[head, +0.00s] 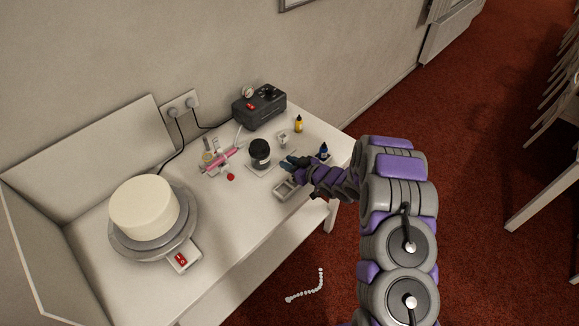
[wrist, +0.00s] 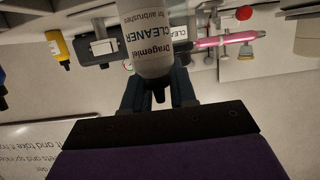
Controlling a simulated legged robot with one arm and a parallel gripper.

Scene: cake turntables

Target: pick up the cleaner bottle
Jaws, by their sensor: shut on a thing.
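The cleaner bottle (wrist: 152,48) is pale and translucent, with "CLEANER" lettering, and it appears upside down in the wrist view. Its narrow dark tip points toward my wrist. My gripper (wrist: 158,88) is shut on the bottle at this tip end, with one dark finger on each side. The bottle's far end is cut off by the top of the wrist view. In the head view my gripper (head: 290,164) is low over the right part of the white table (head: 240,235). I cannot clearly make out the bottle there.
A black-topped pot (head: 260,153) stands just left of my gripper. A blue bottle (head: 323,151) and a yellow bottle (head: 298,124) stand nearby. A pink airbrush (head: 220,158), a black compressor (head: 260,107) and a cake (head: 145,207) on a turntable (head: 190,229) are farther off.

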